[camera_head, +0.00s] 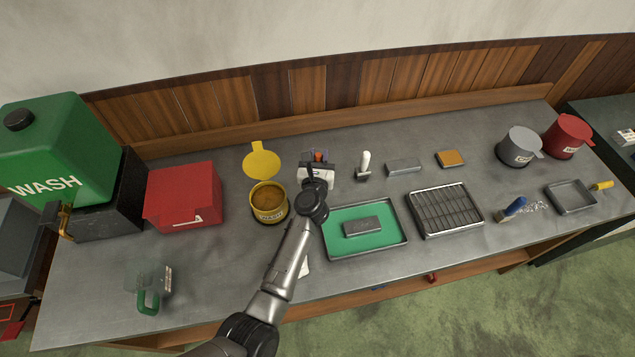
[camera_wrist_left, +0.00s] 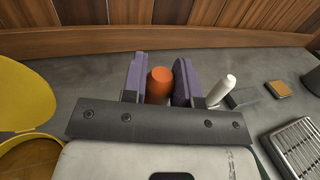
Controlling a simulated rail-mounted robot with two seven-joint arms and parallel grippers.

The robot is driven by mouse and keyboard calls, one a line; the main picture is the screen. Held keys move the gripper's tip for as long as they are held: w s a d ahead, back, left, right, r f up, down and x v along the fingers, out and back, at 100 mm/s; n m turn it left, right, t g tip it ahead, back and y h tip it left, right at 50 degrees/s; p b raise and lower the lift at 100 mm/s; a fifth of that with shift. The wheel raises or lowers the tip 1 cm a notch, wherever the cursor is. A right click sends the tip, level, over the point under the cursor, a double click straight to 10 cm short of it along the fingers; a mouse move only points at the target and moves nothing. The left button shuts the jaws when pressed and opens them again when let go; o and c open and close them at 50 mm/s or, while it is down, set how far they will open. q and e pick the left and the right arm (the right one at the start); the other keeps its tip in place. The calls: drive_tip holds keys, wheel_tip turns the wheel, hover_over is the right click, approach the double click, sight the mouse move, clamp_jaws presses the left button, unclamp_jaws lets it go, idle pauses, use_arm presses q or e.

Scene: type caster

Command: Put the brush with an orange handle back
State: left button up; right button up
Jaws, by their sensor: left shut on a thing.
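The orange-handled brush shows as an orange handle end (camera_head: 318,155) just beyond my left gripper (camera_head: 318,168) at the back middle of the bench. In the left wrist view the orange handle (camera_wrist_left: 159,86) stands between the two purple finger pads of the left gripper (camera_wrist_left: 164,78), which is shut on it. The brush's lower part is hidden by the gripper, so I cannot tell whether it touches the bench. My right gripper is in neither view.
A white-handled tool (camera_head: 364,165) stands close to the right. A yellow tin (camera_head: 268,204) with raised lid is to the left. A green tray (camera_head: 377,244) with a grey block and a slotted metal case (camera_head: 446,209) lie in front. Bare bench lies behind the gripper.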

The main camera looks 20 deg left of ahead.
use_arm(q)
wheel_tip(320, 180, down, 2)
drive_tip(key=shift+s+f+b, duration=0.1)
drive_tip(key=shift+f+b, duration=0.1)
drive_tip(key=shift+b, duration=0.25)
drive_tip(key=shift+f+b, duration=1.35)
drive_tip(key=shift+f, duration=0.65)
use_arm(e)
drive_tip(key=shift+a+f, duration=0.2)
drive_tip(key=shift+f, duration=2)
use_arm(q)
drive_tip(key=shift+f, duration=0.25)
drive_tip(key=o, duration=0.9)
drive_tip(key=shift+r, duration=0.1)
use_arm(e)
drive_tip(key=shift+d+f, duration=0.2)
